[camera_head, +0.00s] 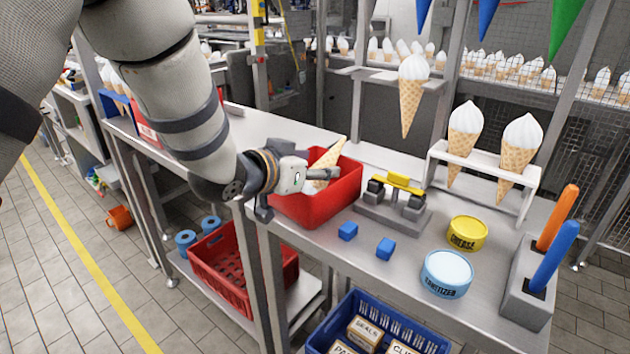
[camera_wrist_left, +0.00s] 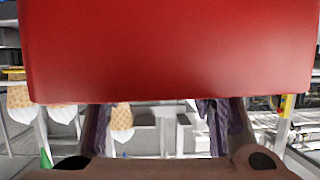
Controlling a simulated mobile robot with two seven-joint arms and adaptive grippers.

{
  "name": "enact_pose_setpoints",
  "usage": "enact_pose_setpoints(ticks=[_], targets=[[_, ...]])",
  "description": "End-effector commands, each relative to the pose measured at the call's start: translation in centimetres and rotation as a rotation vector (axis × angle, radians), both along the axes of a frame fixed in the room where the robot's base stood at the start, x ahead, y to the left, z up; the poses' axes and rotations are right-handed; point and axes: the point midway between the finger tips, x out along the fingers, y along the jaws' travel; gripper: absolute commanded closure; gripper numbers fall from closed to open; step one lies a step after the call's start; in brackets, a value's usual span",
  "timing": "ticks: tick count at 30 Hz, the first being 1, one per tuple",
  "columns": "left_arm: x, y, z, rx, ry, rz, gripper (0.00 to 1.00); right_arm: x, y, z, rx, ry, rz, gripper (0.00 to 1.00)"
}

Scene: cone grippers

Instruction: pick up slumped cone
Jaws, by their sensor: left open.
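A waffle cone (camera_head: 330,157) leans point-up in the red bin (camera_head: 340,203) on the metal bench, in the head view. Its lower end is partly hidden by the bin and my left gripper. My left gripper (camera_head: 298,193) is open at the bin's near left side, with one finger close to the cone at the rim. In the left wrist view, the bin's red wall (camera_wrist_left: 170,50) fills the upper part, beyond my open fingers (camera_wrist_left: 160,125). The cone in the bin cannot be made out there, and nothing shows between the fingertips. My right gripper is not in view.
A grey fixture with a yellow bar (camera_head: 398,183) stands right of the bin. Two blue blocks (camera_head: 348,231), a yellow tin (camera_head: 467,233) and a blue tub (camera_head: 447,272) stand nearer. Upright cones (camera_head: 464,145) sit in a white rack (camera_head: 487,177). Bench left of the bin is fairly clear.

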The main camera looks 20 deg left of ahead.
Motion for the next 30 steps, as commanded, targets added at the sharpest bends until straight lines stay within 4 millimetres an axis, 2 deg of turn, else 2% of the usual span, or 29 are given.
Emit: enact_pose_setpoints(ticks=[1, 9, 11, 13, 14, 23, 26, 30], targets=[[0.7, -0.1, -1.2, 0.001, 0.011, 0.000, 0.50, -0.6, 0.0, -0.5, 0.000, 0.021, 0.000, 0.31], [1.4, -0.3, -0.9, 0.000, 0.004, 0.003, 0.50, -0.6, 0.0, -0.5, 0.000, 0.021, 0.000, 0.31], [1.4, -0.3, -0.8, 0.000, 0.003, 0.003, 0.61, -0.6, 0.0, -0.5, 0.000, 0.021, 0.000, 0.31], [1.3, -0.3, -0.8, 0.000, 0.003, 0.003, 0.77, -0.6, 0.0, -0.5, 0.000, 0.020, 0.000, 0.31], [1.3, -0.3, -0.8, 0.000, 0.004, 0.003, 0.80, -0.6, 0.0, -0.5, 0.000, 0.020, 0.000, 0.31], [1.3, -0.3, -0.8, 0.000, 0.004, 0.002, 0.80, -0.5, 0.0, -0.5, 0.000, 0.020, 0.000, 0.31], [1.3, -0.3, 0.6, -0.002, -0.002, 0.003, 0.81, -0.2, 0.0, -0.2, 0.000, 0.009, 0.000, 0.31], [1.3, -0.3, 4.7, -0.003, -0.012, 0.003, 0.81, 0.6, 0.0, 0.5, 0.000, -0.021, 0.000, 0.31]])
